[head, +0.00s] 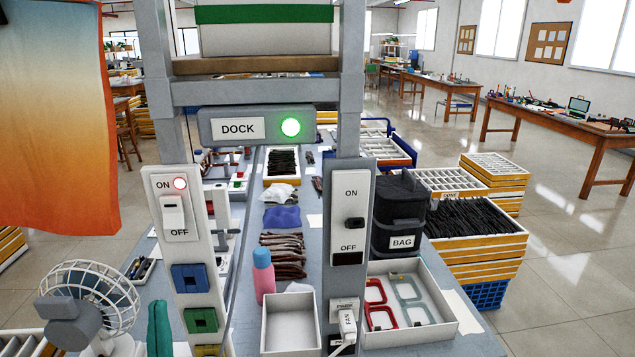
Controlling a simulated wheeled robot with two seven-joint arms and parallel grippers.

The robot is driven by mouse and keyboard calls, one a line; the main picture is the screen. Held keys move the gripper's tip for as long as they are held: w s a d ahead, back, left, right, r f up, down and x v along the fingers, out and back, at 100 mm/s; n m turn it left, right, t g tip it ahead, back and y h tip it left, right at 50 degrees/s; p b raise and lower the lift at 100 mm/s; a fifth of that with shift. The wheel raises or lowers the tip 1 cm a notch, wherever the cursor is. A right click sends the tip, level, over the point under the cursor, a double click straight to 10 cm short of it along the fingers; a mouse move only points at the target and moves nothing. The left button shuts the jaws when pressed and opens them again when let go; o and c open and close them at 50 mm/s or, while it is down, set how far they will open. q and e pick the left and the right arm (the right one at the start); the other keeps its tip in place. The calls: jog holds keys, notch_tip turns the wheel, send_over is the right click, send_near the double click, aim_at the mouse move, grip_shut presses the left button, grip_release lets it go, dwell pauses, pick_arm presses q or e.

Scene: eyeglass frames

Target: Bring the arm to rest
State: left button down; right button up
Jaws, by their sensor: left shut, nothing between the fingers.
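Neither of my grippers can be made out in the head view, and no arm of mine shows clearly. A left post carries an ON switch (174,213) with a red lamp, above a blue block (190,278) and a green block (201,319). A right post carries an ON/OFF switch (354,222). A DOCK panel (238,128) with a lit green lamp spans between the posts. A white plug marked FAN (348,322) sits at a socket marked PARK (344,304). An open white tray (443,332) holds red and grey-green eyeglass frames (376,295). A black BAG (400,215) stands behind it.
A white fan (95,295) and an upright teal object (159,330) stand at the lower left. A pink-and-blue bottle (263,275) stands beside an empty white box (290,325). An orange cloth (58,120) hangs at the left. Stacked crates (478,250) stand at the right; open floor lies beyond.

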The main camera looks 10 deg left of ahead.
pick_arm(q)
jog(key=w+d+f+m+g+h, duration=0.3)
jog(key=w+f+m+g+h, duration=0.25)
jog(key=f+g+h, duration=0.3)
notch_tip(320, 180, down, 12)
jog(key=d+g, duration=0.2)
jog(key=g, duration=0.5)
jog(key=s+a+f+n+g+y, duration=0.2)
jog(key=s+f+g+y, duration=0.1)
jog(key=s+f+g, duration=1.1)
jog(key=s+f+t, duration=0.2)
jog(key=s+f, duration=0.1)
jog(key=f, duration=2.1)
jog(key=s+a+f+g, duration=0.1)
jog(key=s+a+f, duration=0.2)
jog(key=s+f, duration=1.3)
jog(key=shift+s+f+m, duration=0.25)
jog(key=shift+s+m, duration=0.1)
